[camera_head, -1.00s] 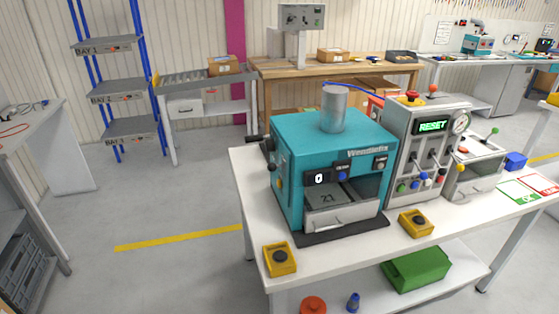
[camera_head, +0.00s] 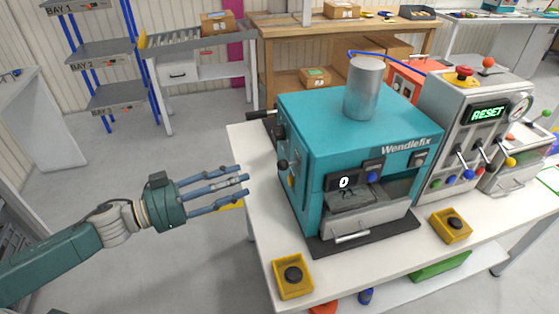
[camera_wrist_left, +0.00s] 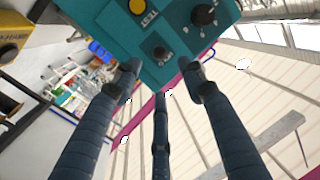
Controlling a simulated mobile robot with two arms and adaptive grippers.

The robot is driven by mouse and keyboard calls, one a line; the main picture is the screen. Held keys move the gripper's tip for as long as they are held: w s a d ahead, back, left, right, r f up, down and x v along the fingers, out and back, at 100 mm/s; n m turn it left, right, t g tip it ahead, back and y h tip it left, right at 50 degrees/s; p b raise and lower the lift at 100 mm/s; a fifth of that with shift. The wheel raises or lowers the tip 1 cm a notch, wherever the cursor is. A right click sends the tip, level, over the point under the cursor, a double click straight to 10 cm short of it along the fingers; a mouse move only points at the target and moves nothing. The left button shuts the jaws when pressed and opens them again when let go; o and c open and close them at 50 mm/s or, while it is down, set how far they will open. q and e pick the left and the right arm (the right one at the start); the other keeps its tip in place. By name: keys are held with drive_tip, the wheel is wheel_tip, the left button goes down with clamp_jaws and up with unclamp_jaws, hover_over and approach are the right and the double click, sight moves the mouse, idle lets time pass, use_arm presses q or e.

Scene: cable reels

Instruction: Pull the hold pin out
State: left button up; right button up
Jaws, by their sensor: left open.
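The teal Wendlefix machine (camera_head: 320,120) stands on the white table. On its left side a small black knob (camera_head: 283,164), likely the hold pin, sticks out above a yellow button (camera_head: 291,181). In the left wrist view the black knob (camera_wrist_left: 159,52) sits on the teal panel, with a yellow button (camera_wrist_left: 138,6) and a larger black dial (camera_wrist_left: 205,14) beyond it. The label by the knob is too small to read surely. My left gripper (camera_head: 243,180) is open and empty, its fingers pointing at this side, a short gap away. My right gripper is out of view.
A black handle (camera_head: 262,114) sticks out at the machine's back left. A yellow button box (camera_head: 293,277) stands at the table's front left corner. The floor left of the table is clear.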

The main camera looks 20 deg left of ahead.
sight(287, 165)
use_arm(q)
drive_tip(key=p+x, duration=0.2)
drive_tip(key=x, duration=0.8)
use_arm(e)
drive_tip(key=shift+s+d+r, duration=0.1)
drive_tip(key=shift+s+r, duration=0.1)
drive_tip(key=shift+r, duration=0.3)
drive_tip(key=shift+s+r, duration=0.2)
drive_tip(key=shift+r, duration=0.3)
use_arm(q)
clamp_jaws()
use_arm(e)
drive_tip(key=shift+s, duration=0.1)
